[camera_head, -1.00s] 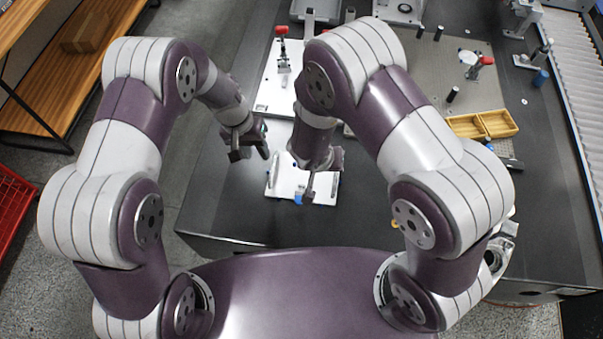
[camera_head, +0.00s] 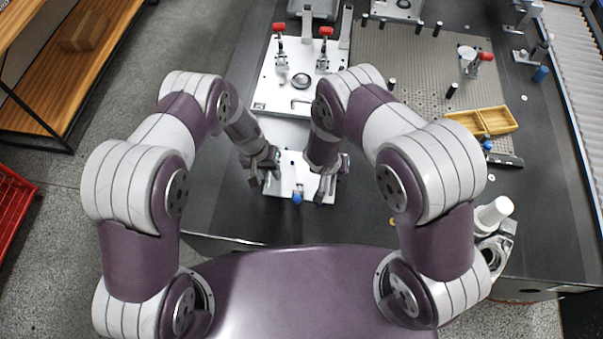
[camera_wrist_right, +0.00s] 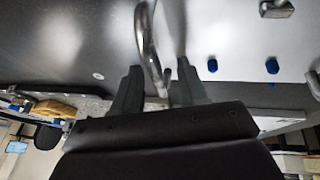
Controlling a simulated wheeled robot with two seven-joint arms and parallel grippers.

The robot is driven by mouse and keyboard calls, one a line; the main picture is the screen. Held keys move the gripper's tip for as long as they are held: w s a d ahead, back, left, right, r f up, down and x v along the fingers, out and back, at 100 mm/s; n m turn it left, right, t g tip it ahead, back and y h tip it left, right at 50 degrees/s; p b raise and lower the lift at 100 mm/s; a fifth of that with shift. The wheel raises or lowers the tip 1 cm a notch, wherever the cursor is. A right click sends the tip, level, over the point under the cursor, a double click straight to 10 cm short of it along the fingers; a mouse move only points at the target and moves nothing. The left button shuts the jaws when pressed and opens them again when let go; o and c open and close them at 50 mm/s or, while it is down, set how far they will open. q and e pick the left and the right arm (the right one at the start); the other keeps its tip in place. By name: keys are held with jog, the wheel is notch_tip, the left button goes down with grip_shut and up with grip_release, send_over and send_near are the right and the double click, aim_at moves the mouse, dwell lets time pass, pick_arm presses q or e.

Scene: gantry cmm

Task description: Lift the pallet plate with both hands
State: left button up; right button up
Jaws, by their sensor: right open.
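The pallet plate (camera_head: 294,187) is a white plate lying on the dark table in front of me, partly hidden by my arms. My left gripper (camera_head: 263,178) is at its left side; its two fingers look apart, and whether they surround a handle is hard to tell. My right gripper (camera_head: 327,186) is at the plate's right side. In the right wrist view, a curved metal handle (camera_wrist_right: 148,45) stands between the open fingers of the right gripper (camera_wrist_right: 157,88). Blue knobs (camera_wrist_right: 272,66) show to the right of it.
A larger white plate with red-handled clamps (camera_head: 277,85) lies behind the pallet plate. A perforated grey plate (camera_head: 425,75) and a yellow tray (camera_head: 483,122) are to the right. A roller conveyor (camera_head: 580,90) runs along the far right. The table's left front is bare.

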pick_arm(q)
jog(key=shift+f, duration=0.1)
pick_arm(e)
jog(key=shift+f, duration=0.1)
pick_arm(q)
grip_shut()
pick_arm(e)
jog(key=c, duration=0.7)
grip_shut()
pick_arm(q)
jog(key=shift+d, duration=0.1)
pick_arm(e)
jog(key=shift+w, duration=0.1)
